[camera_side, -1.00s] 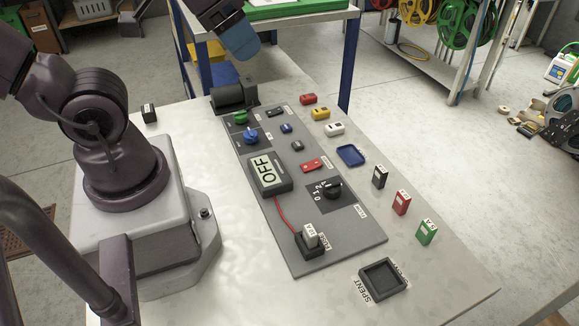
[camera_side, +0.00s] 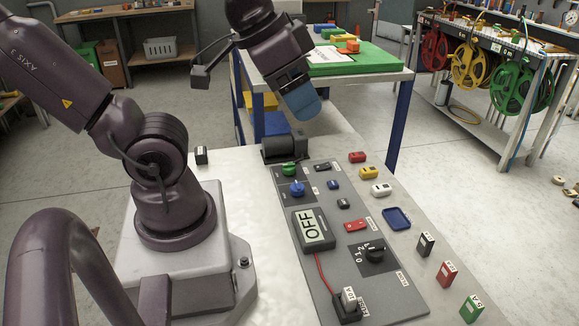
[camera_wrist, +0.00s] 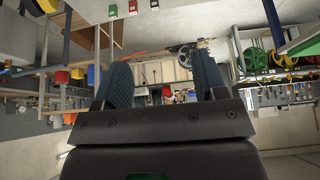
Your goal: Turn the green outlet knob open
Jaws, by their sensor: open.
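The green knob (camera_side: 289,169) sits at the far end of the grey panel (camera_side: 373,304) on the bench, just in front of a black cylindrical unit (camera_side: 285,148). The side view is too small to tell its exact angle. A blue knob (camera_side: 297,188) is close by on the nearer side. My gripper (camera_side: 305,110), with blue fingers, is in the air above and beyond the green knob, apart from it. In the wrist view my gripper (camera_wrist: 163,78) has its two fingers wide apart with nothing between them. The green knob cannot be made out there.
A display (camera_side: 313,230) on the panel reads OFF, near a black dial (camera_side: 374,254). Red (camera_side: 357,157), yellow (camera_side: 369,173) and white (camera_side: 381,190) blocks and a blue tray (camera_side: 397,218) lie to the right. A green-topped table (camera_side: 377,58) stands behind.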

